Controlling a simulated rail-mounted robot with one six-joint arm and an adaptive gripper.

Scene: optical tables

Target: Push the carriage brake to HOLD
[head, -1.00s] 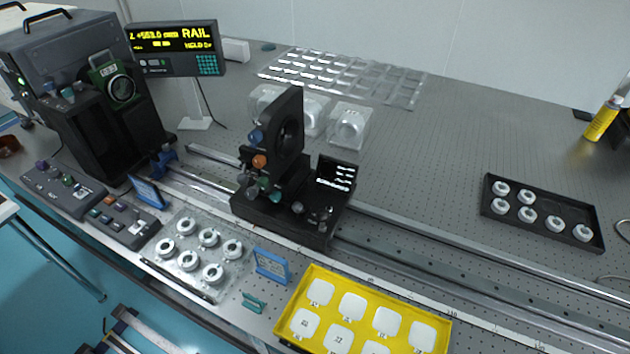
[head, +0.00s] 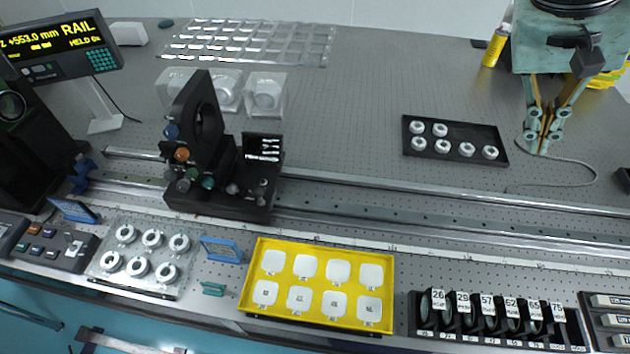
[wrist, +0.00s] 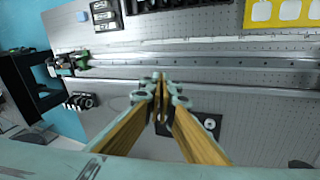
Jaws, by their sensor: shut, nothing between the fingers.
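The black carriage (head: 222,200) sits on the rail (head: 400,210) in the head view, with an upright ring mount and several coloured knobs. Its brake cannot be told apart from the other knobs. My gripper (head: 541,148) is shut and empty, pointing down at the upper right, well right of the carriage. In the wrist view its closed fingertips (wrist: 160,78) appear over the table near the rail (wrist: 210,62). The carriage is not clearly identifiable there.
A black tray of white-ringed parts (head: 455,140) lies left of my gripper. A yellow tray (head: 388,285), a clear tray of rings (head: 140,260) and a black rack of numbered holders (head: 500,318) line the front. Bare table (head: 380,100) lies behind the rail.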

